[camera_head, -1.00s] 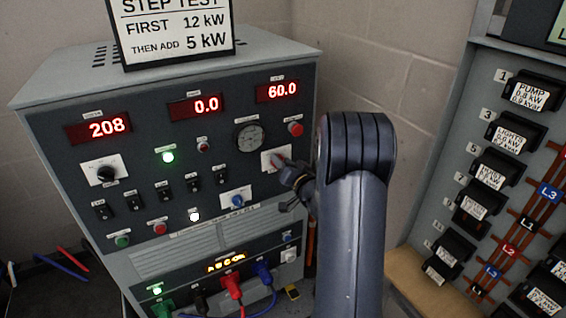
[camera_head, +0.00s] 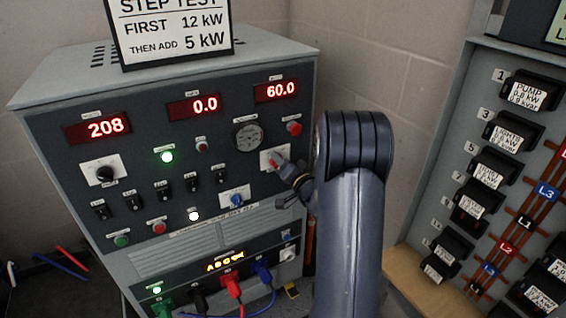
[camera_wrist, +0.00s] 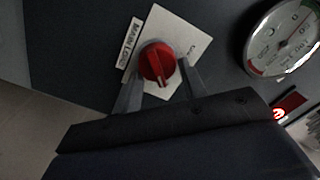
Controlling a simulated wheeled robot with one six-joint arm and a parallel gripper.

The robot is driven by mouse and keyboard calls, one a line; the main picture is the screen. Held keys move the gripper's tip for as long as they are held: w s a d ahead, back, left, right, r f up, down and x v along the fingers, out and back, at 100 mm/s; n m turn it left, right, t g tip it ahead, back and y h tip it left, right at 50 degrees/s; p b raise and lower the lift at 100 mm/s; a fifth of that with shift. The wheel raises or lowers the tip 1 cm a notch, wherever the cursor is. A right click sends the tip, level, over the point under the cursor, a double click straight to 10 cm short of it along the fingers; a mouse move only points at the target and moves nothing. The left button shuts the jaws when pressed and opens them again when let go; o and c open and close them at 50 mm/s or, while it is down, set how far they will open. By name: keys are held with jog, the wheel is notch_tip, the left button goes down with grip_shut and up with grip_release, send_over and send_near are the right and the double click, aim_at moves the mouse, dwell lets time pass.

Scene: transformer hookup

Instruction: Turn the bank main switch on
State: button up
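A red rotary switch (camera_wrist: 157,63) sits on a white square plate (camera_wrist: 185,28) on the grey panel. A small label beside it seems to read "MAIN LOAD". Its plate also shows in the head view (camera_head: 270,158), with the red knob partly covered by my gripper. My gripper (camera_wrist: 160,72) has its two fingers apart, one on each side of the red knob. A gap shows at the right finger; the left fingertip is close to the knob, and I cannot tell whether it touches. In the head view, my gripper (camera_head: 284,172) is at the panel's right side.
The panel has a round gauge (camera_head: 248,136), a red button (camera_head: 294,128), a blue knob (camera_head: 236,200) and red displays reading 208, 0.0 and 60.0. Plugged cables (camera_head: 232,285) hang below. A breaker board (camera_head: 470,130) stands at the right.

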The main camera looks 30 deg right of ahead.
jog(key=o, duration=0.4)
jog(key=shift+s, duration=0.1)
jog(key=s+b, duration=0.1)
jog(key=s, duration=0.9)
jog(key=shift+s+d, duration=0.2)
jog(key=shift+s, duration=0.1)
jog(key=w+p, duration=0.1)
jog(key=w, duration=0.9)
jog(key=shift+w+a, duration=0.2)
jog(key=shift+w, duration=0.2)
